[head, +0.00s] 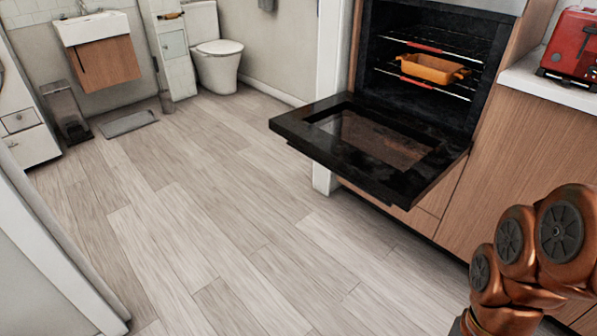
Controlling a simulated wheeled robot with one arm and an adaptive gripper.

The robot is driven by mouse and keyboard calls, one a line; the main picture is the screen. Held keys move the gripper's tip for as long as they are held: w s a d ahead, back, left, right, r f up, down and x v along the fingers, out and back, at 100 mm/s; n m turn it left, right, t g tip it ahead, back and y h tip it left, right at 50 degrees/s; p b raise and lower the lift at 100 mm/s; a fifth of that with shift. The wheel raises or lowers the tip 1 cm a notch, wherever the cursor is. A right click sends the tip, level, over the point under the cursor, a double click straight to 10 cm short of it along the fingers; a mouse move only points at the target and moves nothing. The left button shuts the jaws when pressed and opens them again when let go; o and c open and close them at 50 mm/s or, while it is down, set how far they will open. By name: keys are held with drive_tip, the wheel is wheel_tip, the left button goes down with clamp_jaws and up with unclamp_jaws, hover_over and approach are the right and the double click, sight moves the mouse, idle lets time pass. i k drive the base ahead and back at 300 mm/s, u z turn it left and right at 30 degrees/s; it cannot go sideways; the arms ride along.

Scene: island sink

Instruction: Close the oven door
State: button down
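The oven door (372,147) is a black panel with a dark glass window. It is hinged at its lower edge and hangs down open, about level, sticking out over the floor. The oven (432,62) behind it shows an open dark cavity with racks. An orange baking dish (431,69) sits on a rack inside. My copper-coloured arm shows at the lower right, apart from the door. My gripper cannot be made out in this view.
A red toaster (574,47) stands on the white counter (551,87) right of the oven. The wooden floor (215,220) in front is clear. A toilet (216,55), a sink (95,28) and a bin (66,112) are at the back left. A white door frame (60,250) edges the left.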

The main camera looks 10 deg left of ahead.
sight(397, 158)
drive_tip(key=u, duration=0.75)
drive_tip(key=i, duration=0.4)
drive_tip(key=u, duration=1.65)
